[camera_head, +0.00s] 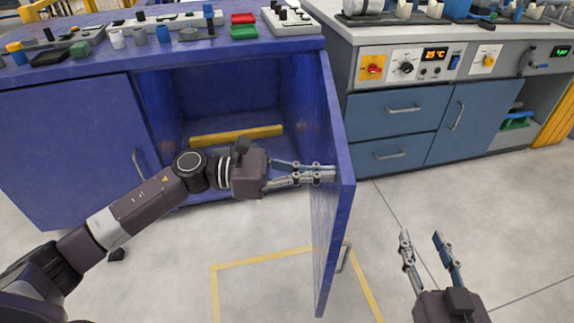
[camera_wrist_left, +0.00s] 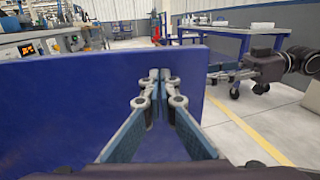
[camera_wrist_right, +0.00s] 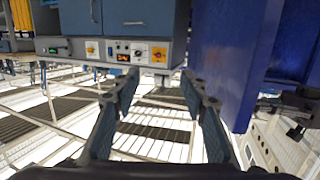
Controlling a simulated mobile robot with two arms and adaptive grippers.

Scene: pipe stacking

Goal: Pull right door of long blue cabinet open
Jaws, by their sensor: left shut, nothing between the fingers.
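The long blue cabinet (camera_head: 70,130) stands at the left in the head view. Its right door (camera_head: 333,215) stands wide open, jutting out toward me, with its handle (camera_head: 344,258) on the outer face at the right. My left gripper (camera_head: 333,173) is shut and empty, its fingertips at the inner face of the door; the left wrist view shows them close against the blue panel (camera_wrist_left: 80,110), contact hard to tell. My right gripper (camera_head: 420,236) is open and empty, to the right of the door, apart from it. The door also shows in the right wrist view (camera_wrist_right: 228,60).
The cabinet's left door handle (camera_head: 138,163) is by my left arm. A yellow bar (camera_head: 237,135) lies inside the open compartment. A grey workbench with blue drawers (camera_head: 391,115) stands right of the door. The floor in front is clear, with yellow lines (camera_head: 216,290).

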